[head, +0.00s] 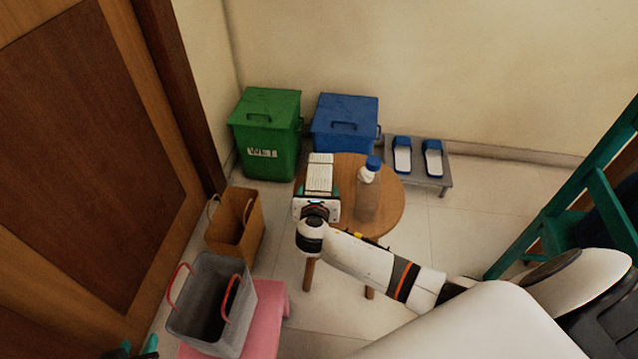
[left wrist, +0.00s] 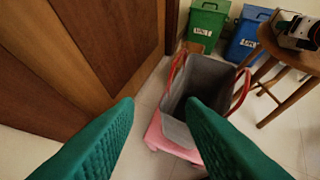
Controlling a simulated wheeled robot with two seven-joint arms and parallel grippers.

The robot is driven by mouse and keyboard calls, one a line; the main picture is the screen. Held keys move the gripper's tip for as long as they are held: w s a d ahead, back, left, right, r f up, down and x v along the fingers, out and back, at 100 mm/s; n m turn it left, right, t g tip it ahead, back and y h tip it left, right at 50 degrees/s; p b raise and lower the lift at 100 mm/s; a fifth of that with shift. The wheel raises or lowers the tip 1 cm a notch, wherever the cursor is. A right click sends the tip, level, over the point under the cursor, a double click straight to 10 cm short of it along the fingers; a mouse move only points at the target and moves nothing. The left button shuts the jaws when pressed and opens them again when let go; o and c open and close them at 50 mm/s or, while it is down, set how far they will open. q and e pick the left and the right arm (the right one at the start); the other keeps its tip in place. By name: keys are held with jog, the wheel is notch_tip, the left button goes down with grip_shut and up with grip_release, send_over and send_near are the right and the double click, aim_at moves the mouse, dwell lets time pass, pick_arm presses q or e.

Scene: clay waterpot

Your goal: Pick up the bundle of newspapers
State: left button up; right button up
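The bundle of newspapers (head: 320,172), a pale stack with printed lines, is at the left part of the round wooden table (head: 388,212). My right gripper (head: 318,192) is at the near end of the bundle, with bits of teal finger showing beside it. The gripper's body hides most of the fingers, so I cannot tell whether they press on the bundle. My left gripper (head: 132,350) is at the bottom left of the head view, far from the bundle. In the left wrist view its two green fingers (left wrist: 160,118) are wide apart and empty.
A plastic bottle with blue cap (head: 368,192) stands right of the bundle. A grey basket (head: 200,310) on a pink stool (head: 270,320) and a brown bag (head: 235,225) stand left. Green (head: 266,130) and blue (head: 345,120) bins stand behind. A green ladder (head: 560,215) is at right.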

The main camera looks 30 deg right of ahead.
jog(key=c, duration=0.9)
jog(key=shift+o, duration=0.2)
jog(key=shift+r, duration=0.15)
